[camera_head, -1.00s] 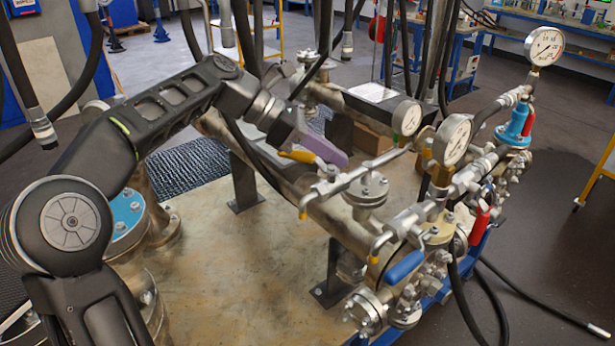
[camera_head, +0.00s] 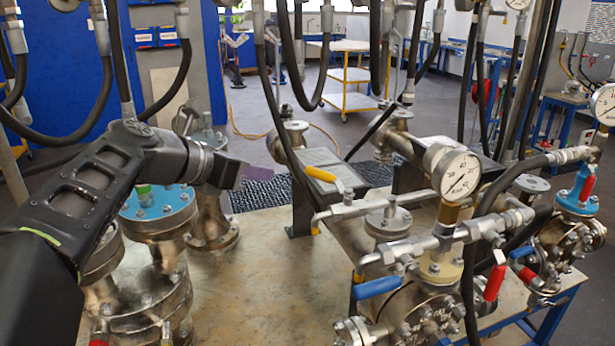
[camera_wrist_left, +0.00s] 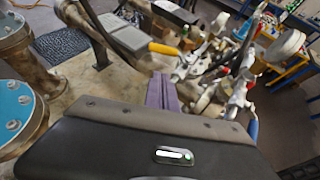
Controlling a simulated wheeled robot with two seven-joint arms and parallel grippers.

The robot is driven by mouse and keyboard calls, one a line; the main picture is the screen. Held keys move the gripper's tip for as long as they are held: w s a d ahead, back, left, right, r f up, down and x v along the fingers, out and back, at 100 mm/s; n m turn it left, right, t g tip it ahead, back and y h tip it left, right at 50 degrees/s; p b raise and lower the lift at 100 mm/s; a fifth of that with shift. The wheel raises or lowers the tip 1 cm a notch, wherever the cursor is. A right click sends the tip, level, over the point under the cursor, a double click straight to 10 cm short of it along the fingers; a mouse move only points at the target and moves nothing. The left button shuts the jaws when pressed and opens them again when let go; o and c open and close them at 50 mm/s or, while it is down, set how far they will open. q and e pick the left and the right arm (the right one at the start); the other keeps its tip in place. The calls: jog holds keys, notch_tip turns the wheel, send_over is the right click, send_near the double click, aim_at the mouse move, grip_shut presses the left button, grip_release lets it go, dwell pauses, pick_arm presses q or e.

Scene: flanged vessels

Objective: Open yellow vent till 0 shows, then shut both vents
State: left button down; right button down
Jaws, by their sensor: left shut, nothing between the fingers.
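The yellow vent handle (camera_head: 322,174) sits on a thin bent pipe above the flanged vessel line; it also shows in the left wrist view (camera_wrist_left: 165,50). A blue handle (camera_head: 377,287) is on a second bent pipe, lower and nearer. The white dial gauge (camera_head: 456,174) stands above that vessel; I cannot read its needle surely. My left gripper (camera_head: 258,175) has purple fingers, shut and empty. It is left of the yellow handle with a gap between them in the picture. In the left wrist view the fingers (camera_wrist_left: 162,92) point toward the pipes. My right gripper is not in view.
Red handles (camera_head: 495,282) and another gauge (camera_head: 604,104) are at the right. Black hoses (camera_head: 290,100) hang in front of the background. Flanged vessels with a blue top (camera_head: 155,201) stand beside my left arm. The bench top (camera_head: 260,270) is bare in the middle.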

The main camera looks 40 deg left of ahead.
aim_at(317, 175)
pick_arm(q)
jog(key=x, duration=0.4)
jog(key=p+x, duration=0.1)
jog(key=x, duration=0.4)
jog(key=r+p+x, duration=0.1)
jog(key=x, duration=0.4)
jog(key=shift+w+d, duration=0.15)
jog(key=shift+d, duration=0.05)
jog(key=shift+w+m+h+p, duration=0.15)
jog(key=shift+m+h+p, duration=0.15)
jog(key=shift+h, duration=0.1)
